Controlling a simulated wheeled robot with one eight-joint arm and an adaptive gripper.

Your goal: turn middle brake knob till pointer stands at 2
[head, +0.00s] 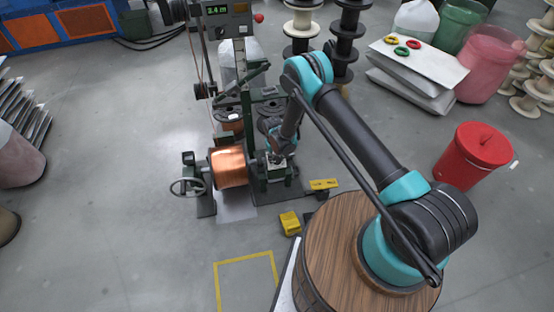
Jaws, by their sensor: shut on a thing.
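My gripper (276,158) is at the front of the green-grey winding machine (247,110), right of the copper spool (230,167). It points down at a small block on the machine's base (275,178) and is shut on what appears to be a brake knob there. My gripper and arm hide the knob. Its pointer and scale numbers cannot be read, and I cannot tell from this view which knob it is.
A handwheel (187,187) stands left of the copper spool. A yellow pedal (290,222) and a yellow tag (323,184) lie in front of the machine. A red bin (474,152) stands right.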

